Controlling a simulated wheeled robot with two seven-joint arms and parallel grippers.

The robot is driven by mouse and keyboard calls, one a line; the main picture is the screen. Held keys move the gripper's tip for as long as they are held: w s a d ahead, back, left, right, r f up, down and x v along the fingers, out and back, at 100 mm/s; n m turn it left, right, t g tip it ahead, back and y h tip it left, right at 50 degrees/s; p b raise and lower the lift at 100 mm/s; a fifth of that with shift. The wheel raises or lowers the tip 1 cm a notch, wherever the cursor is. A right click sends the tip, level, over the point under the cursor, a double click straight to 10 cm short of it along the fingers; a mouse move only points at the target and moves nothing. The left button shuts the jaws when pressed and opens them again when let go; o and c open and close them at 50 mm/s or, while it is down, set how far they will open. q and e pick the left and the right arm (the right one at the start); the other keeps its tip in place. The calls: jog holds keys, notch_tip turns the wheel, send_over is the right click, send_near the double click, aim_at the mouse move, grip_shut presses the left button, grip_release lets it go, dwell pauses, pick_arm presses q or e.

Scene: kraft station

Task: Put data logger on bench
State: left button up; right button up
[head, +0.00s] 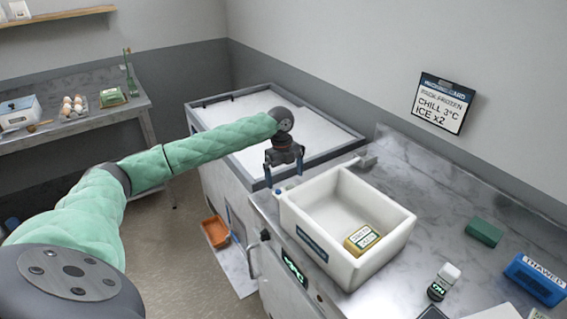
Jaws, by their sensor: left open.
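My left gripper (283,178) points down, open and empty, above the near right corner of the white-topped chest and just behind the white bin. The bench (400,180) has a grey marbled top and runs along the right wall. I cannot tell for sure which thing is the data logger. A small dark device (432,313) is cut off at the bottom edge, and a green block (484,232) lies on the bench at right. My right gripper is not in view.
A white-capped bottle (443,281) and a blue THAWED holder (536,279) stand at right. An orange tray (215,231) is low on the floor side. Bench behind the bin is clear.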

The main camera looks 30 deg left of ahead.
aim_at(283, 188)
pick_arm(q)
notch_tip(283, 188, up, 7)
jog(key=b, duration=0.2)
jog(key=shift+w+a+f, duration=0.15)
jog(key=shift+w+a, duration=0.05)
jog(key=shift+a, duration=0.25)
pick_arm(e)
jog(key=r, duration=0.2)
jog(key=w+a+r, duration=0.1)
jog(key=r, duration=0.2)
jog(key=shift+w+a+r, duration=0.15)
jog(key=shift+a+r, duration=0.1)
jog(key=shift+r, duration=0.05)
